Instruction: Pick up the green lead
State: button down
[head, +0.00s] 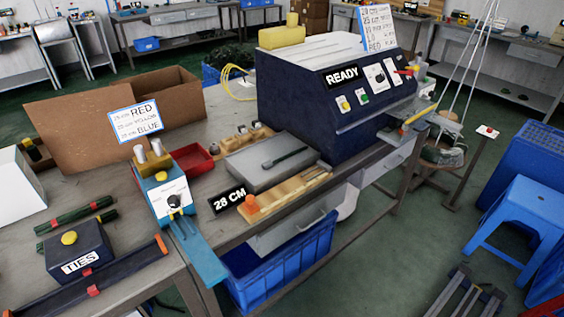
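A short dark green strip, which looks like the green lead (285,158), lies flat on the grey block (250,170) in front of the dark blue machine. Nothing is touching it from above. Two dark green bundles with red bands (74,215) lie on the left of the bench; I cannot tell whether they are leads of the same kind. My gripper is not in this view.
The machine marked READY (330,90) stands behind the block. A wooden strip (285,195) and a 28 CM sign (228,199) are in front. A blue device (165,195), red tray (194,161), cardboard box (70,140) and TIES box (78,254) stand to the left.

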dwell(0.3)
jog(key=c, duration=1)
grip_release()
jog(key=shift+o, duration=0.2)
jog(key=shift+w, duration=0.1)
